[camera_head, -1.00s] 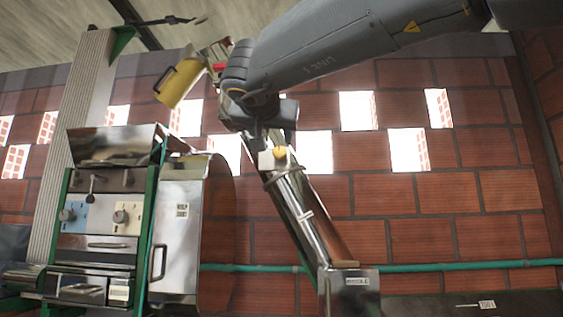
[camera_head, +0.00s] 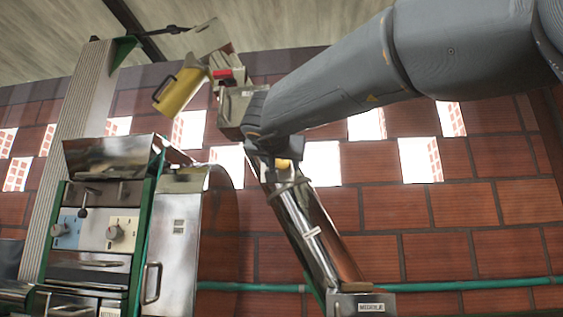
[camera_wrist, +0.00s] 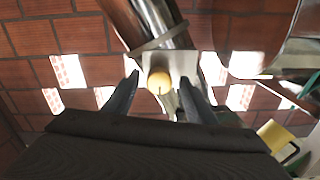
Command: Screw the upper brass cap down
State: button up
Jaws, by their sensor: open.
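The brass cap (camera_wrist: 160,82) is a small round yellow knob on a pale square plate at the end of a shiny metal tube. The tube (camera_head: 308,228) slants from the plate down to a steel housing in the head view. My gripper (camera_wrist: 158,88) is open, with one dark finger on each side of the cap in the wrist view. A gap shows between each finger and the cap, and the cap looks a little beyond the fingers. In the head view my wrist partly hides the plate and cap. I see only one brass cap clearly.
The steel machine (camera_head: 105,215) with knobs and a green frame stands at left. A yellow container (camera_head: 181,90) hangs at upper left, close to my wrist. The tube's housing (camera_head: 361,304) carries a label. A brick wall (camera_head: 450,215) with a green pipe (camera_head: 460,284) is behind.

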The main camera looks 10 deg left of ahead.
jog(key=shift+w, duration=0.1)
jog(key=c, duration=1)
jog(key=shift+c, duration=0.2)
